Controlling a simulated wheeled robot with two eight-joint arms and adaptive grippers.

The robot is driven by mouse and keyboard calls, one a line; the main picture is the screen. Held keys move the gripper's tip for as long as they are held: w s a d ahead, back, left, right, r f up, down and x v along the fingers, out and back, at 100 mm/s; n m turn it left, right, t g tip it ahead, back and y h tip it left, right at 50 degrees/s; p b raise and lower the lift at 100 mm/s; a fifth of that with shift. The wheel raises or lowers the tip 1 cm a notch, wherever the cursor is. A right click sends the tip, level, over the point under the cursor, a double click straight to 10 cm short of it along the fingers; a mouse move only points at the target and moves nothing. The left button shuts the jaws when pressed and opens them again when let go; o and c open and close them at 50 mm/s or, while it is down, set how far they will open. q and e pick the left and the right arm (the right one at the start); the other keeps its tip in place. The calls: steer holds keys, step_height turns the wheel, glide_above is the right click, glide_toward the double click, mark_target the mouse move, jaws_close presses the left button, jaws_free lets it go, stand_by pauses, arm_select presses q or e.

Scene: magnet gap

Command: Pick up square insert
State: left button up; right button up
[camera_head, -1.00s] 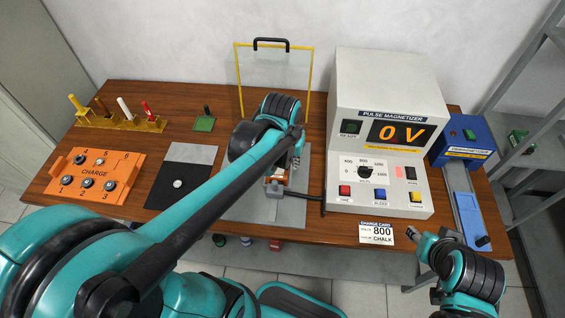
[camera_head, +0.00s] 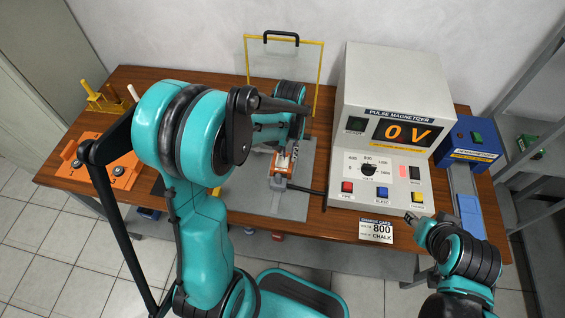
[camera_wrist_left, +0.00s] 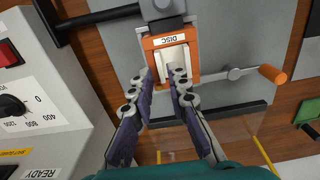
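My left gripper (camera_head: 294,152) is over the grey plate of the work fixture (camera_head: 256,200). In the left wrist view its two fingers (camera_wrist_left: 164,78) are apart and empty, close to an orange block (camera_wrist_left: 152,44) labelled DISC. The orange block shows partly in the head view (camera_head: 281,163). I cannot tell which piece is the square insert; a green square base (camera_wrist_left: 308,112) is at the wrist view's right edge. My right gripper (camera_head: 411,219) is at the table's front right; its opening is unclear.
The pulse magnetizer (camera_head: 390,130) reads 0 V and stands right of the fixture. A card (camera_head: 376,231) reads 800 CHALK. A blue device (camera_head: 468,148) is at the right. A yellow-framed clear shield (camera_head: 247,68) stands behind. An orange charge panel (camera_head: 75,169) is left, partly covered by my arm.

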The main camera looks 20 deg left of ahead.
arm_select(q)
step_height(320, 180, down, 3)
steer(key=shift+r+b, duration=0.15)
steer(key=shift+b, duration=0.15)
jaws_close()
steer(key=shift+r, duration=0.2)
